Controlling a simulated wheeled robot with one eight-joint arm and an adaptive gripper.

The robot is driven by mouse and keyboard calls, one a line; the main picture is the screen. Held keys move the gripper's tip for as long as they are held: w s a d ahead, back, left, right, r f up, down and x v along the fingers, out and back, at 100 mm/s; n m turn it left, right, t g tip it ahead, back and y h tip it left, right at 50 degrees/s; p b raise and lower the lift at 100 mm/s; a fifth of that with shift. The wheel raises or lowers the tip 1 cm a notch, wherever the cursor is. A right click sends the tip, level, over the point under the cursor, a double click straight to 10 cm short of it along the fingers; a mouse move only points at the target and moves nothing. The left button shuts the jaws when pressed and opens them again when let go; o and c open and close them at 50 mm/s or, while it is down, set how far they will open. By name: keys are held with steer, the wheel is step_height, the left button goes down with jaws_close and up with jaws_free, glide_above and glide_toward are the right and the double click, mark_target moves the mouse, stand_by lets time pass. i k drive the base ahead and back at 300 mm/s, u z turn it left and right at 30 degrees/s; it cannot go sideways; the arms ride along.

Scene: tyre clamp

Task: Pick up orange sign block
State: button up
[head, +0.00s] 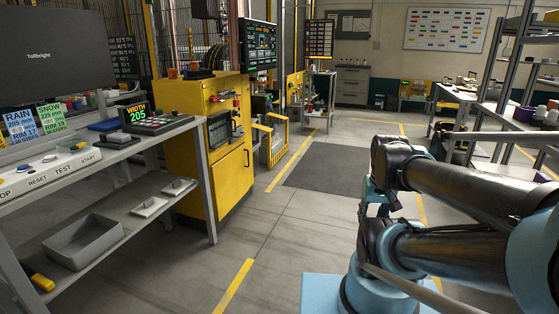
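A small dark sign block (136,114) reading "WIDTH 205" in orange and green stands upright at the back right of the left workbench, by a dark keypad-like panel. A small orange item (173,73) sits on top of the yellow cabinet; its shape is too small to make out. I cannot tell for sure which of these is the orange sign block. My arm fills the right side of the view, well apart from both. My gripper is not in view.
The left workbench (110,152) also bears blue RAIN (20,127) and green SNOW (50,117) signs and a large monitor (55,50). Its lower shelf holds a grey bin (82,241). A yellow cabinet (205,140) stands beyond. The floor (290,215) between bench and arm is clear.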

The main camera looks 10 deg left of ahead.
mark_target(172, 72)
steer(key=u, duration=0.15)
steer(key=i, duration=1.1)
steer(key=u, duration=0.7)
steer(key=i, duration=1.35)
steer(key=u, duration=0.4)
